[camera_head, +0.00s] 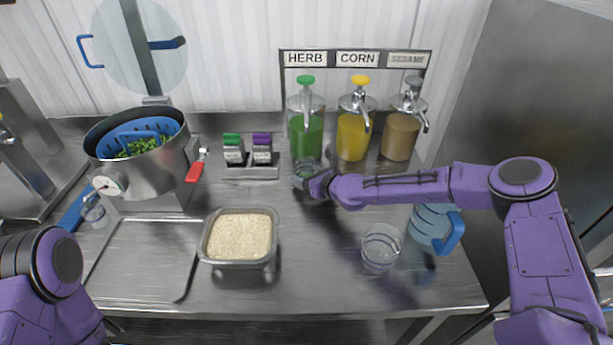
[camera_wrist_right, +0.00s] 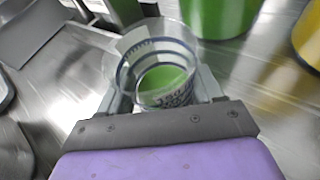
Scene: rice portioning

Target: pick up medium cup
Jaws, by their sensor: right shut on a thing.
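A clear cup (camera_wrist_right: 158,62) with dark ring markings and lettering is between the fingers of my right gripper (camera_wrist_right: 165,95) in the wrist view. Green shows at its bottom; I cannot tell if it is inside or seen through. In the head view my right gripper (camera_head: 312,186) is shut on this cup (camera_head: 303,170), just in front of the green HERB dispenser (camera_head: 306,128). Another clear cup (camera_head: 380,248) stands upright at the right of the counter. A smaller clear cup (camera_head: 95,213) stands at the far left. My left gripper is not in view.
CORN (camera_head: 351,137) and SESAME (camera_head: 400,137) dispensers stand beside HERB. A blue-handled pitcher (camera_head: 431,225) is at the right. A rice container (camera_head: 240,262), a metal tray (camera_head: 105,286) and a pot (camera_head: 150,172) fill the left. Bare counter lies at front centre.

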